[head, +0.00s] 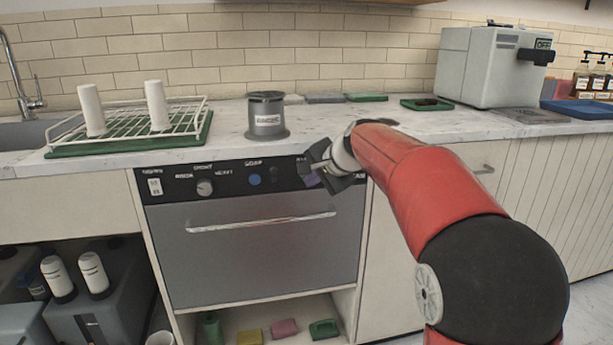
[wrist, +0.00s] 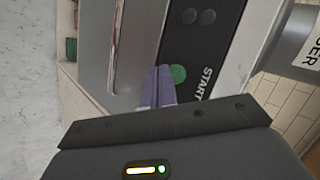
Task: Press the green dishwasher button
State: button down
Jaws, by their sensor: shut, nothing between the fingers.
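The dishwasher (head: 270,258) is under the counter, with a black control panel along its top. In the wrist view, the round green button (wrist: 179,73) sits on the black panel (wrist: 190,44) beside the word START. My gripper (head: 311,179) is at the right part of the panel in the head view and hides the button there. In the wrist view, the purple fingertips of my gripper (wrist: 159,78) are together and empty, right beside the green button. I cannot tell whether they touch the panel.
The dishwasher's long handle (head: 262,222) runs across the door below the panel. A blue button (head: 255,180) and a knob (head: 204,187) are further left. A grey canister (head: 267,117) stands on the counter above. A dish rack (head: 130,127) is at the left.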

jog(key=shift+w, duration=0.35)
jog(key=shift+w+a+p, duration=0.2)
jog(key=shift+w+p, duration=0.25)
jog(key=shift+p, duration=0.15)
dwell(0.5)
jog(key=shift+s, duration=0.1)
jog(key=shift+s+d+b, duration=0.25)
jog(key=shift+s+b, duration=0.25)
jog(key=shift+s, duration=0.25)
jog(key=shift+s+d+b, duration=0.25)
jog(key=shift+s+b, duration=0.15)
jog(key=shift+s, duration=0.4)
jog(key=shift+s+d+b, duration=0.2)
jog(key=shift+s+b, duration=0.25)
jog(key=shift+s, duration=0.35)
jog(key=shift+s+d+b, duration=0.25)
jog(key=shift+s+b, duration=0.15)
jog(key=shift+s, duration=0.4)
